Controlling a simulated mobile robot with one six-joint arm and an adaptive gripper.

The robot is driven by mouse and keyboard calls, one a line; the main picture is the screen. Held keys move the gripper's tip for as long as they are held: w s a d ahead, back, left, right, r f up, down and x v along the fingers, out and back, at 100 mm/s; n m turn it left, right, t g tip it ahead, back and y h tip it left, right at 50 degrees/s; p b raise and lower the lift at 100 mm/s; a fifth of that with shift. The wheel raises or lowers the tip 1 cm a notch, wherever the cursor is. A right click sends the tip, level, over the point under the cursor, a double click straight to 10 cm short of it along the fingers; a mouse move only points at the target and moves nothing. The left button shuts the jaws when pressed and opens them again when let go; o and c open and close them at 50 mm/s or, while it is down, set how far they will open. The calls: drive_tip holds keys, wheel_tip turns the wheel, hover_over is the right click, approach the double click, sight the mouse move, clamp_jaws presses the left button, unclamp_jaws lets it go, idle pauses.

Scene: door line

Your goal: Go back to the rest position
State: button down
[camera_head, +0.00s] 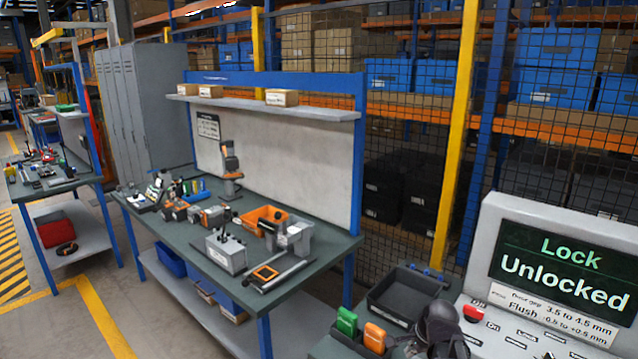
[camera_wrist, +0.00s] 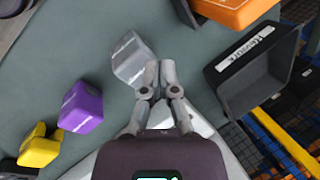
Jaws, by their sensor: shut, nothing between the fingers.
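My gripper (camera_wrist: 160,70) shows in the wrist view with its two grey fingertips together and nothing between them. It is over a grey-green surface (camera_wrist: 110,35). A silver-grey block (camera_wrist: 133,59) lies just left of the fingertips in that picture; I cannot tell the height gap between them. In the head view, a dark rounded part at the bottom, right of centre, seems to be part of my arm; the fingers cannot be made out there.
The wrist view shows a purple block (camera_wrist: 81,107), a yellow block (camera_wrist: 39,149), an orange object (camera_wrist: 235,10) and a black labelled tray (camera_wrist: 225,75). In the head view, a panel (camera_head: 566,262) reads "Lock Unlocked".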

drive_tip(key=s+a+f+n+g+h, duration=0.1)
drive_tip(key=s+a+n, duration=0.5)
drive_tip(key=n, duration=0.8)
drive_tip(key=shift+s+a+g+h, duration=0.4)
drive_tip(key=shift+s+g+h, duration=0.1)
drive_tip(key=shift+s+g, duration=0.7)
drive_tip(key=shift+w+f, duration=0.1)
